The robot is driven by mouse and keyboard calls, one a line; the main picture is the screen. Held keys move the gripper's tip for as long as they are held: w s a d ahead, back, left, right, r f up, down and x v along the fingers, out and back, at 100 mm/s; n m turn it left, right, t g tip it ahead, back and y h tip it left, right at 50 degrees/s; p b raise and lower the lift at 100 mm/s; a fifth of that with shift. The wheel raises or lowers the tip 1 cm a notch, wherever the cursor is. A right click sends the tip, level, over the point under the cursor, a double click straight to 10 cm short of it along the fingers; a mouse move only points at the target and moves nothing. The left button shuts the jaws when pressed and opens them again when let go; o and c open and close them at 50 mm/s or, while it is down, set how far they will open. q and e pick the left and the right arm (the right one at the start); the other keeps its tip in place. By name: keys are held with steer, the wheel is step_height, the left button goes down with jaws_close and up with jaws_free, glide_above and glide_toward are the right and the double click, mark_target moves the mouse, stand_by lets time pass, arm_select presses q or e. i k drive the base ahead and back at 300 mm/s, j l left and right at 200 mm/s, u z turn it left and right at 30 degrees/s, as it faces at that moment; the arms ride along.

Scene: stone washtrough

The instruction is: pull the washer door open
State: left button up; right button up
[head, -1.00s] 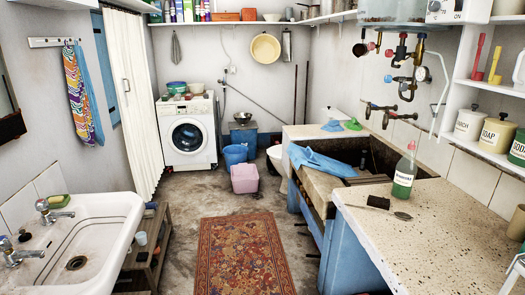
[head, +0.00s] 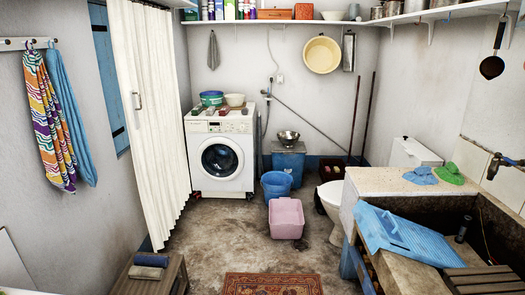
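The white front-loading washer (head: 223,153) stands against the back wall, left of centre. Its round door (head: 220,161), with dark glass in a pale ring, looks shut. A teal basin (head: 212,98) and a cream bowl (head: 235,100) sit on top of the washer with some small items. Neither of my grippers shows in the head view. The washer is some way off across the floor.
A blue bucket (head: 277,186) and a pink tub (head: 286,218) stand on the floor right of the washer. A white folding curtain (head: 150,110) hangs at left. The stone trough (head: 400,187) fills the right. The rug (head: 272,286) lies in front; floor before the washer is clear.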

mark_target(220, 159)
steer(key=i, duration=2.2)
